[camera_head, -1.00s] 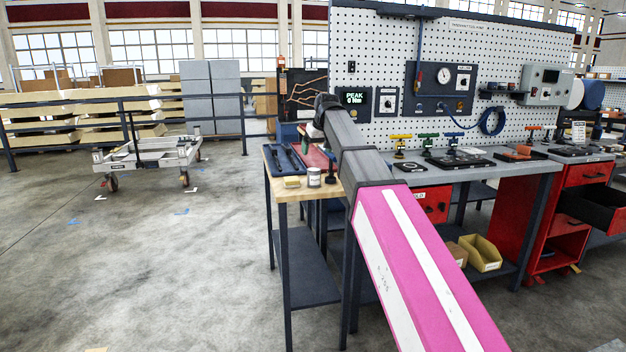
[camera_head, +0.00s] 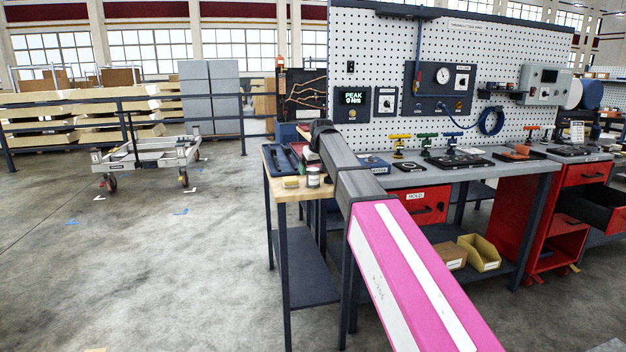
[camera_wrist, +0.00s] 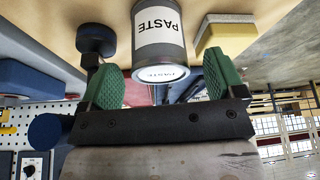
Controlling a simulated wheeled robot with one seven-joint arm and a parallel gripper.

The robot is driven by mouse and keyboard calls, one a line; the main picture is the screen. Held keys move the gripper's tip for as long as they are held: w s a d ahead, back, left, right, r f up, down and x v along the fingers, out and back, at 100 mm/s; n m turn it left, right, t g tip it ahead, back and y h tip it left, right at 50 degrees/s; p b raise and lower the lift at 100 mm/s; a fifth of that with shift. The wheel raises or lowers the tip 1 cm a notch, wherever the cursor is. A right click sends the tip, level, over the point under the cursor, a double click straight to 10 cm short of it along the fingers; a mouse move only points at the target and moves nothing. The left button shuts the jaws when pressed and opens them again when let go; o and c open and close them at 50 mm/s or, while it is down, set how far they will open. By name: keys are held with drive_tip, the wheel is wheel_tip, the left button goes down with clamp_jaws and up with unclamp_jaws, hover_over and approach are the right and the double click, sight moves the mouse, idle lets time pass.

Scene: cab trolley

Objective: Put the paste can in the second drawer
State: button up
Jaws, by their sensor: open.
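The paste can (camera_head: 313,177), a small grey can with a white label, stands on the wooden top of the side table. In the wrist view the paste can (camera_wrist: 160,38) appears upside down, with its "PASTE" label and lid facing me. My gripper (camera_wrist: 163,76) is open, with a green pad on either side of the can's near end. A gap shows at each pad and the can is not gripped. My gripper is hidden behind my arm in the head view. The second drawer (camera_head: 590,212) of the red cabinet at right is pulled out, its inside dark.
A yellow block (camera_wrist: 226,36) lies close beside the can. A dark round-headed object (camera_wrist: 96,42) stands on its other side. The grey workbench (camera_head: 470,172) with tools and a pegboard lies between the side table and the red cabinet (camera_head: 520,210).

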drive_tip(key=shift+w+a+f, duration=0.1)
drive_tip(key=shift+w+f, duration=0.1)
drive_tip(key=shift+f, duration=0.3)
drive_tip(key=c, duration=1.2)
drive_tip(key=shift+r, duration=0.1)
